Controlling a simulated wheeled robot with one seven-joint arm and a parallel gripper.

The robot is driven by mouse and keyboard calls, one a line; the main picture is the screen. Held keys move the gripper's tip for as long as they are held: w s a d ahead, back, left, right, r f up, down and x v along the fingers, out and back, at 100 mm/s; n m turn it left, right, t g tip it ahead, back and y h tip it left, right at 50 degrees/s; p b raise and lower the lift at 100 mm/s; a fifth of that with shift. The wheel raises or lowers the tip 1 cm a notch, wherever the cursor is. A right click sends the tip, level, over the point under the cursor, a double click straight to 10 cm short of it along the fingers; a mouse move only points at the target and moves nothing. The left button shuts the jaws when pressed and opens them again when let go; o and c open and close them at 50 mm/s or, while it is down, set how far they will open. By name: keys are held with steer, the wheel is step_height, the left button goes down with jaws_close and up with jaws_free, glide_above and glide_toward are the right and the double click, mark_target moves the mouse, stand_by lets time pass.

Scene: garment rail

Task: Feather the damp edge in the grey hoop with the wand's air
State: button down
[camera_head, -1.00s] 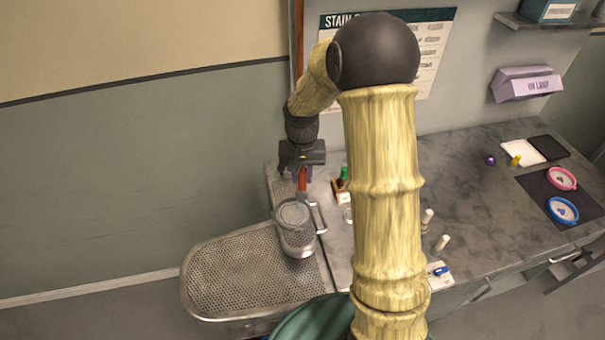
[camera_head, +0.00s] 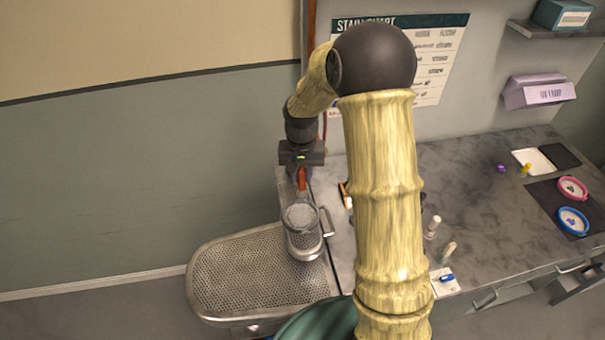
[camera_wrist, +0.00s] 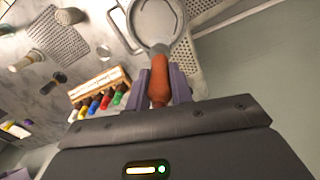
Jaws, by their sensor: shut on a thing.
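My gripper (camera_head: 301,165) is shut on the orange-brown wand (camera_head: 302,181). In the wrist view the gripper's purple-grey fingers (camera_wrist: 161,88) stand on both sides of the wand (camera_wrist: 159,78). The wand's grey tip (camera_wrist: 159,49) overlaps the near rim of the grey hoop (camera_wrist: 183,30); I cannot tell whether they touch. In the head view the grey hoop (camera_head: 299,216) lies on the small perforated metal stand, just below the wand. The damp edge cannot be made out, and part of the hoop is outside the wrist view.
A large perforated metal board (camera_head: 255,283) lies at the front left. In the wrist view, a wooden rack of colour-capped bottles (camera_wrist: 103,93) is close beside the gripper. A metal handle (camera_head: 327,222) stands right of the hoop. Pink (camera_head: 573,188) and blue (camera_head: 573,221) hoops lie far right.

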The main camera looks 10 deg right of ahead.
steer(key=shift+a, duration=1.25)
steer(key=shift+s+a, duration=0.1)
steer(key=shift+a, duration=0.05)
steer(key=shift+s+a, duration=0.65)
steer(key=shift+a, duration=0.2)
steer(key=shift+s, duration=0.1)
steer(key=shift+s+a+b, duration=0.2)
steer(key=shift+s+b, duration=0.05)
steer(key=shift+s, duration=0.3)
steer(key=shift+s+a+b, duration=0.15)
steer(key=shift+s+b, duration=0.05)
steer(key=shift+s, duration=0.3)
steer(key=shift+s, duration=0.15)
steer(key=shift+s+d, duration=0.2)
steer(key=shift+s, duration=0.35)
steer(key=shift+s+d, duration=0.2)
steer(key=shift+s, duration=0.3)
steer(key=shift+d, duration=0.1)
